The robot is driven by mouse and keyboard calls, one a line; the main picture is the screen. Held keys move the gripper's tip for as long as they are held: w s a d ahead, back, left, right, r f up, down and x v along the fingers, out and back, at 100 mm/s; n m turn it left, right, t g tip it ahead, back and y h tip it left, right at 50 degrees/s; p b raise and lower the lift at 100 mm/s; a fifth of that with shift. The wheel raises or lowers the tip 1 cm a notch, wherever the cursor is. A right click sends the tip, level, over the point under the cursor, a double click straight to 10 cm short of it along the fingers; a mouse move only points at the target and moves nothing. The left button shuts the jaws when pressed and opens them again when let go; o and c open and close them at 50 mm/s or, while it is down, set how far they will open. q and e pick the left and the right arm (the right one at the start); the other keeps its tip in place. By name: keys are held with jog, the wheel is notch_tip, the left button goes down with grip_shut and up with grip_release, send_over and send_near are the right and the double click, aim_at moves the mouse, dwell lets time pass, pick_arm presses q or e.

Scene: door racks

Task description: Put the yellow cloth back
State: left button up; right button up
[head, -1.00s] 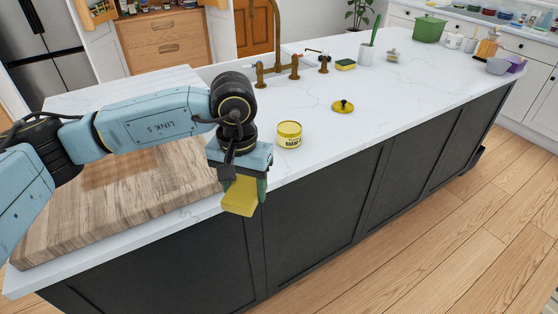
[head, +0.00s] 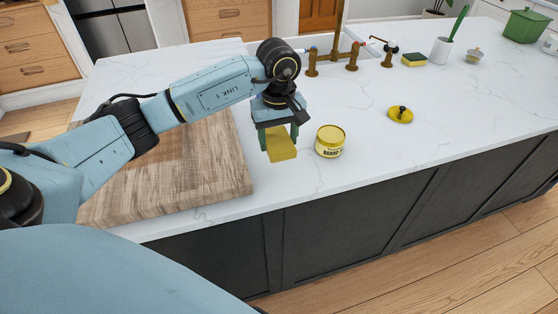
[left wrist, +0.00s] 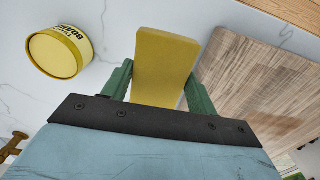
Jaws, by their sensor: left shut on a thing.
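The yellow cloth (head: 281,148) is a flat folded-looking piece held in my left gripper (head: 278,135), above the white counter between the cutting board and a yellow tin. In the left wrist view the cloth (left wrist: 163,58) sticks out between the two green fingers of the left gripper (left wrist: 160,88), which is shut on it. I cannot tell how high the cloth is over the counter. My right gripper is not in view.
The yellow tin (head: 330,142) stands just right of the cloth. A wooden cutting board (head: 185,165) lies to the left. A yellow knobbed lid (head: 400,115), a sponge (head: 413,60) and brass taps (head: 340,62) are farther back.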

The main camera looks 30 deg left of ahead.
pick_arm(q)
send_over(279, 169)
notch_tip(279, 169, down, 4)
jog(key=shift+f, duration=0.1)
notch_tip(279, 169, down, 2)
jog(key=shift+f, duration=0.75)
jog(key=o, duration=0.9)
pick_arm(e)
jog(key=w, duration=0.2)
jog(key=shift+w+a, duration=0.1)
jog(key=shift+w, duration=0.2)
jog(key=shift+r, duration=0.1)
pick_arm(q)
jog(key=shift+r, duration=0.2)
notch_tip(279, 169, up, 12)
jog(key=shift+f, duration=0.1)
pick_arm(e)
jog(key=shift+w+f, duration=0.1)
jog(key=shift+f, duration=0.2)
